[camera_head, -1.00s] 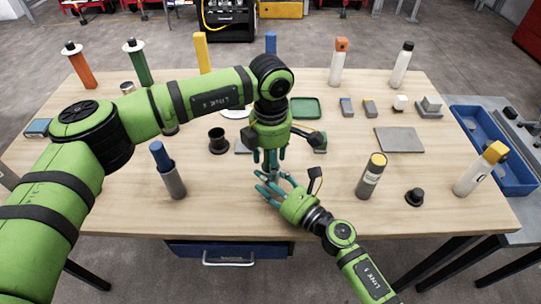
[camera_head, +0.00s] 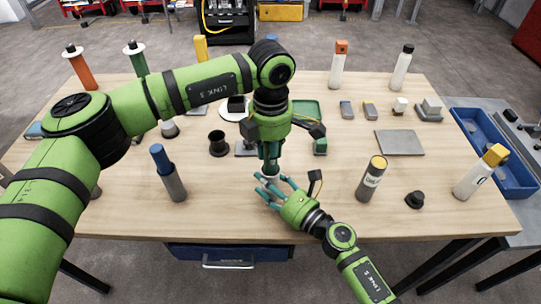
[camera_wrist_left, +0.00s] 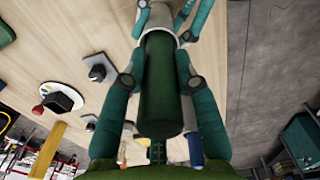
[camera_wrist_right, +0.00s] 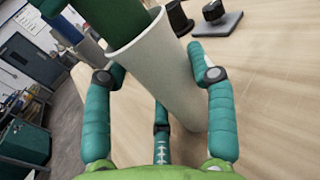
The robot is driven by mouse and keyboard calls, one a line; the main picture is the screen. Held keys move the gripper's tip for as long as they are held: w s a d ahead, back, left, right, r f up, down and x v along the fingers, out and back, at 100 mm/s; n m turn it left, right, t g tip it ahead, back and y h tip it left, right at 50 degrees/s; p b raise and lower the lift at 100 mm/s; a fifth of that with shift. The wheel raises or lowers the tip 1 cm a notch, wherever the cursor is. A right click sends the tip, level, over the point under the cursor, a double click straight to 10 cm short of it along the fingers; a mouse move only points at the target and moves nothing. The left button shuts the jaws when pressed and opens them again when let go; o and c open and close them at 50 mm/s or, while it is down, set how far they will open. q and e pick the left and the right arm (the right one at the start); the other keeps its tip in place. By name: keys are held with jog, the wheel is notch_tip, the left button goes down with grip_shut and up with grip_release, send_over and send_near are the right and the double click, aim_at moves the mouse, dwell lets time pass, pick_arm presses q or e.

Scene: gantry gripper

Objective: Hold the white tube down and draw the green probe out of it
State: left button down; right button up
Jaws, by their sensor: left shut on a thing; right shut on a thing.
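My left gripper (camera_head: 270,167) is above my right one and shut on the green probe (camera_wrist_left: 160,85), a dark green cylinder between its teal fingers. The probe's far end goes into the mouth of the white tube (camera_wrist_right: 165,80). In the right wrist view the green probe (camera_wrist_right: 122,22) stands in the tube's open top, with the rim around it. My right gripper (camera_head: 272,186) comes in from the lower right and is shut on the tube. In the head view the fingers hide most of both parts, and I cannot see how deep the probe sits.
A blue-capped grey bottle (camera_head: 170,175) stands left of the grippers; a yellow-capped one (camera_head: 371,180) stands right. A black cup (camera_head: 217,143), a green tray (camera_head: 305,110) and a grey plate (camera_head: 400,141) lie farther back. The table front (camera_head: 240,222) is clear.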

pick_arm(q)
jog(key=shift+r, duration=0.2)
pick_arm(e)
jog(key=shift+f, duration=0.1)
pick_arm(q)
jog(key=shift+r, duration=1.45)
jog(key=shift+r, duration=1.45)
jog(key=shift+r, duration=0.15)
jog(key=shift+r, duration=1.35)
jog(key=shift+r, duration=1.5)
